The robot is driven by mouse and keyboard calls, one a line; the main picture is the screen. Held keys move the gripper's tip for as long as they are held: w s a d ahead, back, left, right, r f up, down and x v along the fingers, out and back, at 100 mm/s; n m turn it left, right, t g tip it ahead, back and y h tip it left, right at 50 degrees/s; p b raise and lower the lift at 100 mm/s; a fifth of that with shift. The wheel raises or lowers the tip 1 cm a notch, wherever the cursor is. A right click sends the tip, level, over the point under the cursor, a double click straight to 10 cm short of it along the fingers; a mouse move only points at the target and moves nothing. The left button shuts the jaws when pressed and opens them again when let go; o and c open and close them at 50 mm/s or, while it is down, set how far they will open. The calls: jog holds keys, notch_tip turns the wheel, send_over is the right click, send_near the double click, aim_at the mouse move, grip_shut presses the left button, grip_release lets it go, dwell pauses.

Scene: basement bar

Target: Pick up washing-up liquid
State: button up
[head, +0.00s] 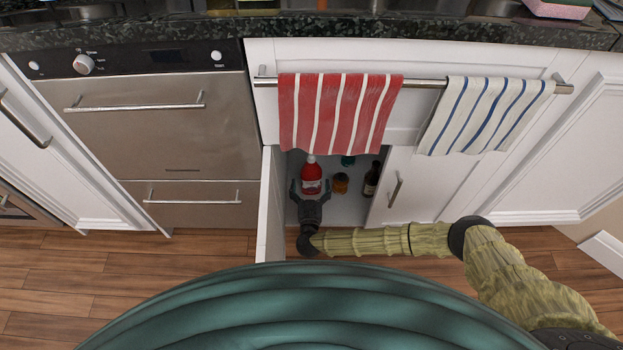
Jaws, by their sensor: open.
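A red bottle with a white cap (311,177), which looks like the washing-up liquid, stands upright inside the open cupboard under the counter. My gripper (310,186) is open at the cupboard's mouth. Its two fingers reach up on either side of the bottle's lower part. I cannot tell whether either finger touches it. The lower front of the bottle is partly hidden by the gripper.
A small amber jar (341,183) and a dark bottle (372,179) stand to the right in the cupboard. A teal item (348,161) is behind. The open door (271,205) is close on the left. A red striped towel (340,112) hangs above the opening.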

aim_at(311, 181)
jog(key=shift+w+d+f+b, duration=0.15)
jog(key=shift+w+b, duration=0.3)
jog(key=shift+w, duration=1.3)
jog(key=c, duration=1.3)
jog(key=shift+c, duration=1.2)
jog(key=shift+r, duration=0.2)
